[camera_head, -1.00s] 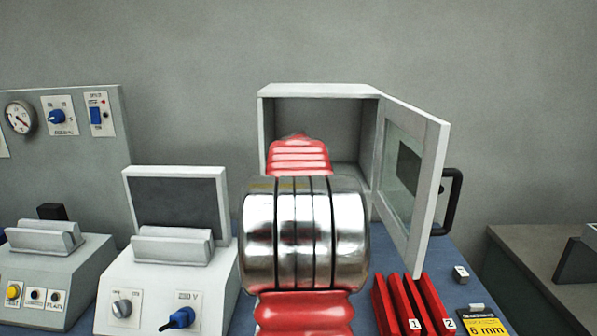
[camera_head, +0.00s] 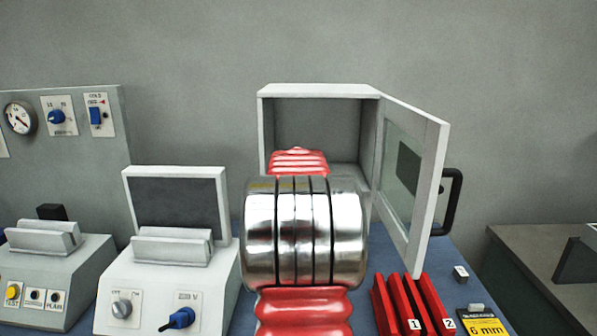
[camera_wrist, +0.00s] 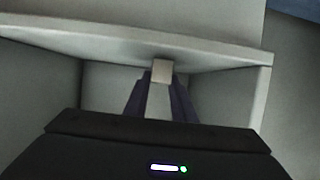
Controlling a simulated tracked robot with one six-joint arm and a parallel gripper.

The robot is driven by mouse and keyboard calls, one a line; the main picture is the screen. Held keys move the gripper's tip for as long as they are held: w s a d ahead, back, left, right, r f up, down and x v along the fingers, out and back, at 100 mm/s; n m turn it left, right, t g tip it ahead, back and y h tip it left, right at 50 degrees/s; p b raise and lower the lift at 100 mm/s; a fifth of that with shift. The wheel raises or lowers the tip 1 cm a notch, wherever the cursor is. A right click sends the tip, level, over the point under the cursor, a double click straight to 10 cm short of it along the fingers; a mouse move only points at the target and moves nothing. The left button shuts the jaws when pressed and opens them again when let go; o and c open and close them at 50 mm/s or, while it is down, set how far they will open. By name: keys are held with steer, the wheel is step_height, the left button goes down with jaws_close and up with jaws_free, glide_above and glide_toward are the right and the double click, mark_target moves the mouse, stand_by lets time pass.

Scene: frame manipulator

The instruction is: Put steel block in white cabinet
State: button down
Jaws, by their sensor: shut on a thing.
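The white cabinet (camera_head: 318,90) stands at the back centre in the head view, its glazed door (camera_head: 415,180) swung open to the right. Its pale edges also show in the wrist view (camera_wrist: 205,50). My gripper (camera_wrist: 161,82) is shut on a small pale grey block, the steel block (camera_wrist: 161,70), held between dark fingertips. In the wrist view the block overlaps a pale cabinet edge; I cannot tell whether it touches. In the head view my red and chrome arm stands before the cabinet and hides the gripper, the held block and part of the cabinet opening.
Two grey-white devices (camera_head: 165,275) stand left of my arm. Red numbered bars (camera_head: 412,305), a small grey block (camera_head: 461,272) and a yellow-black box (camera_head: 483,322) lie on the blue table at right. A gauge panel (camera_head: 75,140) stands at the back left.

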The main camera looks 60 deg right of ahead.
stand_by(0.3)
steer(key=c, duration=1.5)
jaws_free()
steer(key=shift+a+r, duration=0.1)
steer(key=v, duration=1.1)
steer(key=shift+s+a, duration=0.3)
